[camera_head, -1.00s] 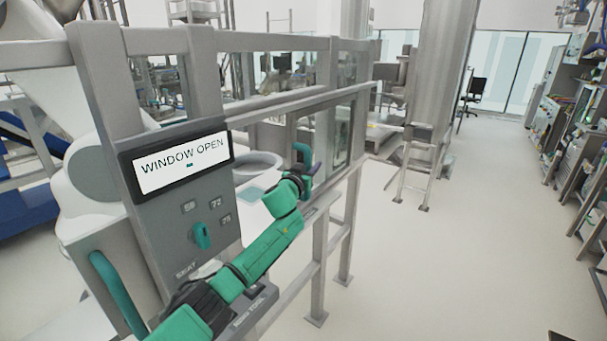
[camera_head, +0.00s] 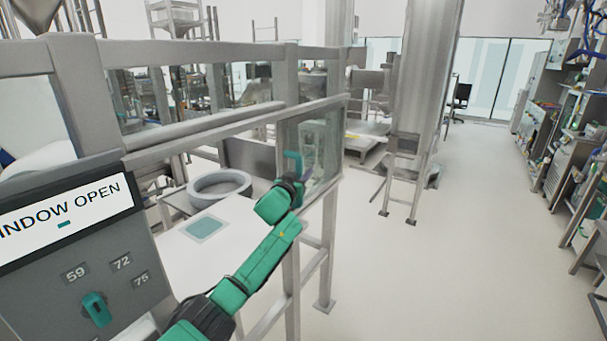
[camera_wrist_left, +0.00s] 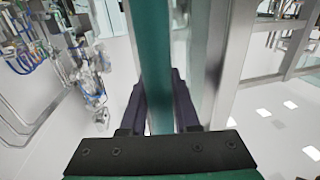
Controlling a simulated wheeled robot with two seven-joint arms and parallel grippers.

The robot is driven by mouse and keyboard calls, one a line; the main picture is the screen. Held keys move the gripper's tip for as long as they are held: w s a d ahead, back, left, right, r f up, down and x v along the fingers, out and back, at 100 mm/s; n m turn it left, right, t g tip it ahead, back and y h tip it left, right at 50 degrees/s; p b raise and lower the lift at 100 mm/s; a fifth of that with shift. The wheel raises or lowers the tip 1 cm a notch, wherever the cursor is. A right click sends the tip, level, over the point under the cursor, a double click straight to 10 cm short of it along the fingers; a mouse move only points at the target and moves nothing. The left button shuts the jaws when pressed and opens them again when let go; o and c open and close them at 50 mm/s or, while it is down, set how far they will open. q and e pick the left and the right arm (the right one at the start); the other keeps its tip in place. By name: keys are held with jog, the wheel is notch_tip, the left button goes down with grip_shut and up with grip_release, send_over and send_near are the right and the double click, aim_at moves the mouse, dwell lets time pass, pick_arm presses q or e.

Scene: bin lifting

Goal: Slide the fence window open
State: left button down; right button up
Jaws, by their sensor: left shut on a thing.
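The fence window (camera_head: 326,150) is a clear pane in a grey frame. It stands at the far right end of the fence opening, and the opening to its left is clear. Its teal upright handle (camera_head: 291,160) is on the pane's near side. My left gripper (camera_head: 299,186) is shut on this handle. In the left wrist view the handle (camera_wrist_left: 158,50) runs upright between the dark fingers of my left gripper (camera_wrist_left: 160,105). The control panel's display (camera_head: 65,215) reads "WINDOW OPEN", cut off at the left edge. My right gripper is not in view.
Behind the opening, a white table surface (camera_head: 232,225) carries a grey ring (camera_head: 219,186) and a teal square pad (camera_head: 205,227). A teal knob (camera_head: 97,308) sits on the panel. A thick grey column (camera_head: 428,70) stands beyond the fence. The floor (camera_head: 450,240) at right is clear.

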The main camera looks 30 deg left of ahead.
pick_arm(q)
jog(key=shift+s, duration=0.1)
jog(key=c, duration=0.7)
grip_release()
jog(key=shift+o, duration=0.2)
jog(key=shift+s+f, duration=0.1)
jog(key=shift+s, duration=0.05)
jog(key=b+v, duration=0.3)
jog(key=v, duration=1.1)
jog(key=shift+s, duration=0.15)
